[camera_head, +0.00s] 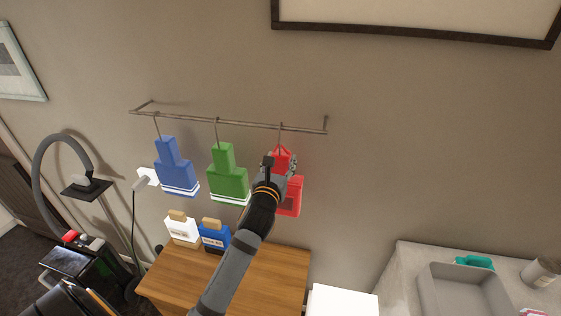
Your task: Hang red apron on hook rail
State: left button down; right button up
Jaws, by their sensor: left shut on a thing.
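The red apron (291,197) is at the right end of the hook rail (230,121), under its right hook. Its top loop (281,151) shows close to that hook; I cannot tell whether the hook bears it. My left gripper (279,165) is shut on the red apron at its upper part, and my arm hides part of its left side. A blue apron (175,166) hangs from the left hook and a green apron (226,170) from the middle hook. My right gripper is not in view.
Below the rail is a wooden top (260,277) with a white container (181,231) and a blue container (214,238). A grey counter (405,262) with a grey tray (432,291) is at the lower right. The wall right of the rail is clear.

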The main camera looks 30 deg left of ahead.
pick_arm(q)
jog(key=shift+c, duration=2.3)
grip_release()
jog(key=shift+s, duration=0.15)
jog(key=v, duration=0.7)
jog(key=shift+s+d, duration=0.15)
jog(key=shift+d, duration=0.05)
jog(key=shift+a, duration=0.1)
